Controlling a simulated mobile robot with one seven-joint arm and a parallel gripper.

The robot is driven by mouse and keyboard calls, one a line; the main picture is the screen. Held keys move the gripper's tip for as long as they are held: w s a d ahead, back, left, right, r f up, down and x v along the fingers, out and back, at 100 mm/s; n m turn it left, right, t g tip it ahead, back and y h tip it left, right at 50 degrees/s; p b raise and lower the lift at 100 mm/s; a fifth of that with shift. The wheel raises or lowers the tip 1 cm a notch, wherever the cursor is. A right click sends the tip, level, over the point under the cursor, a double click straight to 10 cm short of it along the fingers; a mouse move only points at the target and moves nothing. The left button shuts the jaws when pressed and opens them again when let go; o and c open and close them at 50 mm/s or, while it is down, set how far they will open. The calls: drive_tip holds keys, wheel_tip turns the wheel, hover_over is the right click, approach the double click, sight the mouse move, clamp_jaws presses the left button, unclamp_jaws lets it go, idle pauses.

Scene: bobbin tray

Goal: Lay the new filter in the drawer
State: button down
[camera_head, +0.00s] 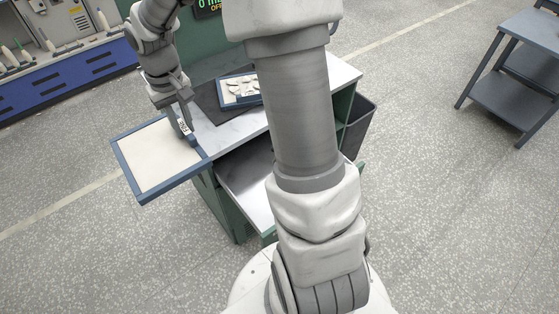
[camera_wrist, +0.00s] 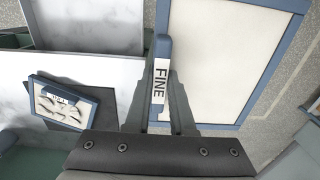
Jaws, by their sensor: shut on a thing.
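The new filter is a flat cream panel in a blue frame (camera_head: 160,191), with a blue tab labelled FINE. My gripper (camera_head: 187,132) is shut on that tab and holds the filter out past the left end of the bench. In the wrist view my gripper (camera_wrist: 160,100) has a finger on each side of the tab, and the filter frame (camera_wrist: 272,66) extends to the right. The open drawer (camera_head: 246,192) shows below the bench top as a pale marbled floor, to the right of the filter. My arm hides part of it.
A smaller blue-framed tray (camera_head: 223,101) with pale leaf-like pieces lies on a dark mat (camera_head: 207,103) on the white bench top (camera_head: 343,75). A dark bin (camera_head: 357,128) stands at the bench's right. A grey cart (camera_head: 517,97) is far right. The floor at left is clear.

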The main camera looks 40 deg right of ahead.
drive_tip(key=shift+s+a+f, duration=0.15)
drive_tip(key=shift+f, duration=0.35)
drive_tip(key=shift+r, duration=0.25)
